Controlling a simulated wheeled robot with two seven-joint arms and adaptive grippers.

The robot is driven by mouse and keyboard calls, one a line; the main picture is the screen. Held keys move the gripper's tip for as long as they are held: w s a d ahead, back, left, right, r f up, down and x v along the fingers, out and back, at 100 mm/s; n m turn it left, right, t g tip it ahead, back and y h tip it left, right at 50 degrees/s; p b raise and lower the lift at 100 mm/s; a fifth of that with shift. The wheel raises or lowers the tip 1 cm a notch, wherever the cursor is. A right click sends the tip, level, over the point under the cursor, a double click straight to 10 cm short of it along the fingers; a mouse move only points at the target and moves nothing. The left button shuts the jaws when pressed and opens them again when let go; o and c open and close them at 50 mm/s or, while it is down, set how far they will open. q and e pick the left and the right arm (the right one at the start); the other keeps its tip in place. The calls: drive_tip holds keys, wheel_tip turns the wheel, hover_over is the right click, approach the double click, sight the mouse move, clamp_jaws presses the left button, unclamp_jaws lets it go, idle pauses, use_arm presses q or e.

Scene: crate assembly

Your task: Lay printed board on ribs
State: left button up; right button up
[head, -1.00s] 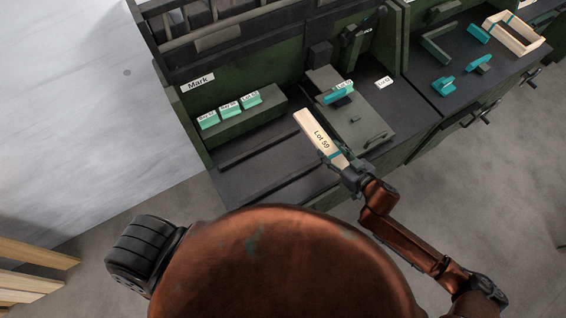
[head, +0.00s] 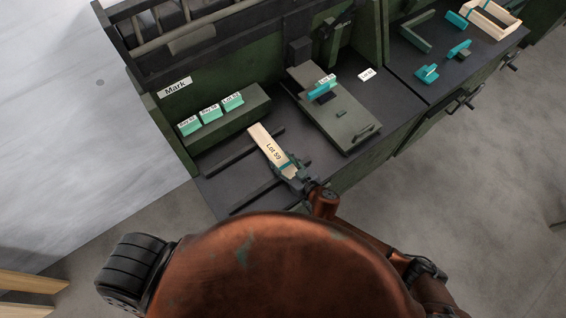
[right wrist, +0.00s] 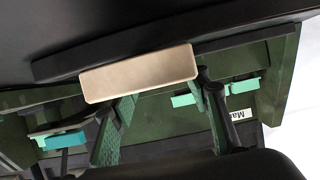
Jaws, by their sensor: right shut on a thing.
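The two ribs are dark parallel bars on the bench: a far rib (head: 235,157) and a near rib (head: 257,195). The board appears above and across the ribs' right part, its far end reaching past the far rib. I cannot tell whether it touches them. My left gripper is out of view.
A green block (head: 225,118) with several mint labelled pieces stands behind the ribs, under the "Mark" sign (head: 175,88). A grey-green plate fixture (head: 340,115) with a handle lies right of the board.

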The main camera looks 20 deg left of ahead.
drive_tip(key=shift+f, duration=0.3)
drive_tip(key=shift+f, duration=0.15)
drive_tip(key=o, duration=1.2)
drive_tip(key=shift+o, duration=0.2)
drive_tip(key=shift+r, duration=0.25)
drive_tip(key=p+v, duration=0.2)
drive_tip(key=v, duration=1)
drive_tip(key=shift+f, duration=0.15)
